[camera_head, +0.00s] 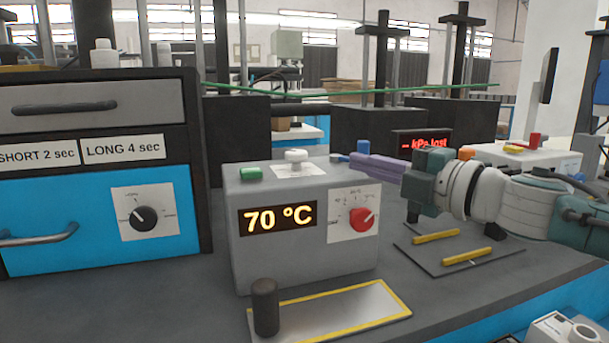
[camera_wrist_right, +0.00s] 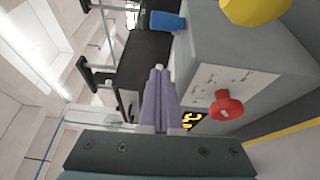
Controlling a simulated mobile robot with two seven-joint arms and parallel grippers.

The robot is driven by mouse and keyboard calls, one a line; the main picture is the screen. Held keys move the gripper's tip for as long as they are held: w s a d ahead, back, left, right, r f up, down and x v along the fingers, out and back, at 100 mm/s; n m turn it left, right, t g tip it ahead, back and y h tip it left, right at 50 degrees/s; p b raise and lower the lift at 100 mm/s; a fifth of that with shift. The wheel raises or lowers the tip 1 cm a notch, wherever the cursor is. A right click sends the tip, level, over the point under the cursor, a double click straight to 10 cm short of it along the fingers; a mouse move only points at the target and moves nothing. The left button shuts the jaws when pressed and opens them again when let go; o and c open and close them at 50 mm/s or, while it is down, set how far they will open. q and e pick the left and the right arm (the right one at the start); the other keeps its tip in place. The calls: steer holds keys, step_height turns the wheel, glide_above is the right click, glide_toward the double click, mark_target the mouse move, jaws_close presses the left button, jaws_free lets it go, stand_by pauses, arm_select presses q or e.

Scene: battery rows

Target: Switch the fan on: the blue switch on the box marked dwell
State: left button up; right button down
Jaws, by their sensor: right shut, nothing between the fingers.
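My right gripper (camera_head: 342,160) comes in from the right with its purple fingers shut and empty. Its tips are by the upper right edge of a grey box (camera_head: 300,262) showing 70 °C. A small blue part (camera_head: 363,146) shows just above the fingers; I cannot tell whether they touch. In the right wrist view the closed fingers (camera_wrist_right: 158,75) point past a grey box with a red knob (camera_wrist_right: 227,105), and a blue part (camera_wrist_right: 168,21) stands apart from their tips. No label reading "dwell" is legible, so I cannot tell if this is the switch.
The grey box carries a green button (camera_head: 251,173), a white knob (camera_head: 295,156) and a red knob (camera_head: 362,219). A black cylinder (camera_head: 265,308) stands on a yellow-edged plate (camera_head: 340,310). A blue-fronted cabinet (camera_head: 80,210) is left. A dark mat with yellow bars (camera_head: 436,237) lies below my right arm.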

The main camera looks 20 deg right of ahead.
arm_select(q)
steer(key=shift+w+d, duration=0.1)
steer(key=shift+d, duration=0.1)
arm_select(e)
steer(key=d+v, duration=0.1)
steer(key=v, duration=0.8)
steer(key=shift+d, duration=0.15)
